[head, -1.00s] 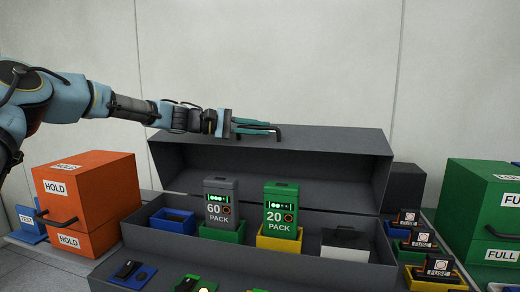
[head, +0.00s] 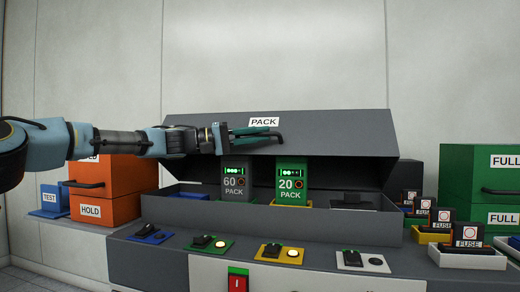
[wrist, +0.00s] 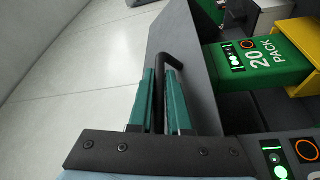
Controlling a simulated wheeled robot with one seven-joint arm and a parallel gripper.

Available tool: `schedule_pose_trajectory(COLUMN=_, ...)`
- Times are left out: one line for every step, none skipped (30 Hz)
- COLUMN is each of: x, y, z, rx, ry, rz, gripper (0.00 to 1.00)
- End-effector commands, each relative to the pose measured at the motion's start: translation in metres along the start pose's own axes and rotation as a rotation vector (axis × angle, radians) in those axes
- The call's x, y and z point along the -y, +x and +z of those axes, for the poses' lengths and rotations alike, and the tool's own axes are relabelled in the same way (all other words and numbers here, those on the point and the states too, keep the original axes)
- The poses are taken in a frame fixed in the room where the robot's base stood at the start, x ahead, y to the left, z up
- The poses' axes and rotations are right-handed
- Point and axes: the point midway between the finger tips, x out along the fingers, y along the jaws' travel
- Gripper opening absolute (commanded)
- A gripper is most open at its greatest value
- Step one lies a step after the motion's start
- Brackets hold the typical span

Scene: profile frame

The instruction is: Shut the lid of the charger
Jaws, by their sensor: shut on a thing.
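The charger (head: 330,228) is a long dark grey box. Its lid (head: 340,130), labelled PACK, is partly open and slopes over the bays, with a dark gap beneath it. My gripper (head: 262,134) is at the lid's face, its teal fingers shut on the black lid handle (wrist: 182,62). The lid also shows in the wrist view (wrist: 196,88). A grey 60 pack (head: 235,183) and a green 20 pack (head: 291,184) stand upright in the charger under the lid. The far end of the handle is partly hidden by my fingers in the head view.
An orange HOLD cabinet (head: 115,185) stands left, a green FULL cabinet (head: 480,170) right. Several fuses in trays, such as the yellow tray (head: 432,236), sit right of the charger. Coloured switch plates (head: 283,253) line the front panel.

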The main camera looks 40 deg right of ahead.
Motion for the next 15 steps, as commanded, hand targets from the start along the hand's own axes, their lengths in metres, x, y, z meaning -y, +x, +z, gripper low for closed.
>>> schedule_pose_trajectory(x=0.017, y=-0.005, z=0.008, rx=-0.001, ry=0.025, rz=0.011, gripper=0.0)
schedule_pose_trajectory(x=0.019, y=-0.006, z=0.011, rx=-0.002, ry=0.041, rz=0.017, gripper=0.0)
schedule_pose_trajectory(x=0.023, y=-0.008, z=0.015, rx=-0.002, ry=0.063, rz=0.026, gripper=0.0)
schedule_pose_trajectory(x=0.025, y=-0.009, z=0.018, rx=-0.002, ry=0.079, rz=0.033, gripper=0.0)
schedule_pose_trajectory(x=0.028, y=-0.01, z=0.021, rx=-0.002, ry=0.096, rz=0.039, gripper=0.0)
schedule_pose_trajectory(x=0.031, y=-0.011, z=0.026, rx=-0.002, ry=0.117, rz=0.047, gripper=0.0)
schedule_pose_trajectory(x=0.034, y=-0.013, z=0.029, rx=-0.003, ry=0.135, rz=0.054, gripper=0.0)
schedule_pose_trajectory(x=0.037, y=-0.014, z=0.032, rx=-0.003, ry=0.15, rz=0.06, gripper=0.0)
schedule_pose_trajectory(x=0.04, y=-0.015, z=0.036, rx=-0.003, ry=0.173, rz=0.07, gripper=0.0)
schedule_pose_trajectory(x=0.043, y=-0.017, z=0.039, rx=-0.003, ry=0.189, rz=0.076, gripper=0.0)
schedule_pose_trajectory(x=0.045, y=-0.018, z=0.042, rx=-0.003, ry=0.206, rz=0.083, gripper=0.0)
schedule_pose_trajectory(x=0.049, y=-0.02, z=0.046, rx=-0.003, ry=0.227, rz=0.092, gripper=0.0)
schedule_pose_trajectory(x=0.052, y=-0.021, z=0.049, rx=-0.004, ry=0.243, rz=0.099, gripper=0.0)
schedule_pose_trajectory(x=0.055, y=-0.022, z=0.052, rx=-0.004, ry=0.259, rz=0.106, gripper=0.0)
schedule_pose_trajectory(x=0.059, y=-0.024, z=0.056, rx=-0.004, ry=0.281, rz=0.115, gripper=0.0)
